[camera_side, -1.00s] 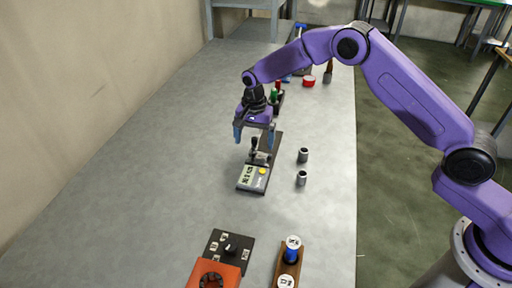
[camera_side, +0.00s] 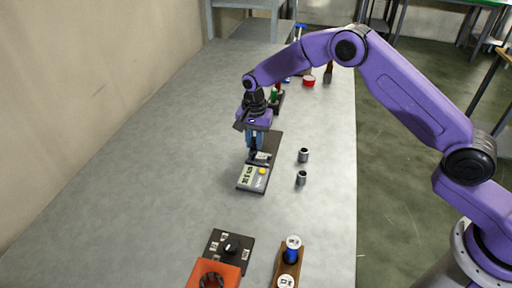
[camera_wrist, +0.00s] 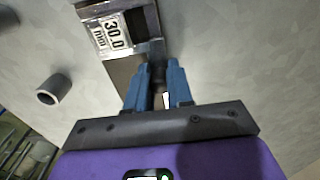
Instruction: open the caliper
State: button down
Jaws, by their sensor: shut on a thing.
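The caliper (camera_side: 252,178) lies on the grey table, a dark beam with a light grey display housing and a yellow button at its near end. In the wrist view the caliper's display (camera_wrist: 113,32) reads 30.0 mm. My gripper (camera_side: 255,150) is over the caliper just behind the display housing. In the wrist view my gripper's blue fingers (camera_wrist: 158,72) are close together, shut on a small dark upright part of the caliper, which they mostly hide.
Two small metal cylinders (camera_side: 302,155) (camera_side: 301,178) stand right of the caliper. A dark dial box (camera_side: 228,250), an orange block (camera_side: 212,274) and a wooden holder with spools (camera_side: 289,262) are at the near end. The table left of the caliper is clear.

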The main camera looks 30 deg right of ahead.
jog(key=shift+w+d, duration=0.1)
jog(key=shift+d, duration=0.05)
dwell(0.4)
jog(key=shift+w+d, duration=0.8)
jog(key=shift+w, duration=0.05)
dwell(0.3)
dwell(0.6)
jog(key=c, duration=1)
grip_release()
notch_tip(320, 180, up, 7)
dwell(0.4)
